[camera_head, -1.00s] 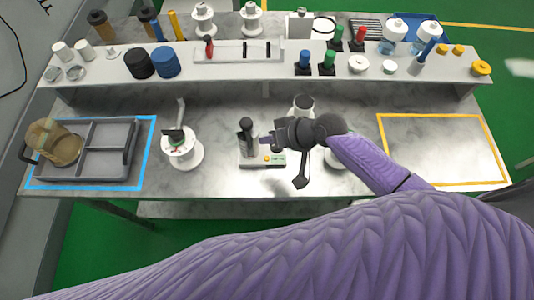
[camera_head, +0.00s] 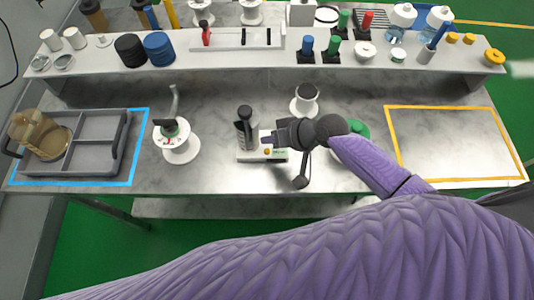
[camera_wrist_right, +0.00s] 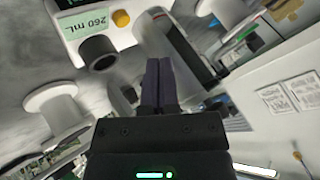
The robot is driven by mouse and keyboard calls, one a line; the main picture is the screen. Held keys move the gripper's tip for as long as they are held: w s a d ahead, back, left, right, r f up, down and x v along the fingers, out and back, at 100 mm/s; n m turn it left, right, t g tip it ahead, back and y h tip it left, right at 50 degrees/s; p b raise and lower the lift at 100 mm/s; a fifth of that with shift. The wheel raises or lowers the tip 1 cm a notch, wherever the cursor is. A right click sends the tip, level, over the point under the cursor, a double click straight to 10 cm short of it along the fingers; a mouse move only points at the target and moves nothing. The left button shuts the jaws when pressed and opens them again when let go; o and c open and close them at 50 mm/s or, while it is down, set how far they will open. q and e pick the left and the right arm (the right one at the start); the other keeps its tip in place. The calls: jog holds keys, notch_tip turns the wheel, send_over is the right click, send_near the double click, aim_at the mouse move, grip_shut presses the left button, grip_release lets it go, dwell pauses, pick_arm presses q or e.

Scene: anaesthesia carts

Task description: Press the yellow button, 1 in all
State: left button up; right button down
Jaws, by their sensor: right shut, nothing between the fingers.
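The yellow button (camera_wrist_right: 121,18) sits on a white device (camera_wrist_right: 105,30) beside a green label reading "260 mL" and a dark round spout. In the head view the yellow button (camera_head: 267,152) is small, on the front of the device's white base (camera_head: 250,156), with a dark grey upright part behind it. My right gripper (camera_head: 267,139) is shut and empty, its fingertips just above and behind the button. In the right wrist view its fingers (camera_wrist_right: 158,68) lie below and right of the button, apart from it in the picture. My left gripper is out of view.
A grey tray (camera_head: 97,132) lies in a blue outline at left. A yellow outline (camera_head: 395,150) at right is empty. A raised shelf (camera_head: 270,63) holds several items.

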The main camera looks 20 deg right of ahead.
aim_at(267, 152)
notch_tip(267, 152, down, 3)
jog(key=shift+f+b, duration=0.1)
jog(key=shift+b, duration=0.8)
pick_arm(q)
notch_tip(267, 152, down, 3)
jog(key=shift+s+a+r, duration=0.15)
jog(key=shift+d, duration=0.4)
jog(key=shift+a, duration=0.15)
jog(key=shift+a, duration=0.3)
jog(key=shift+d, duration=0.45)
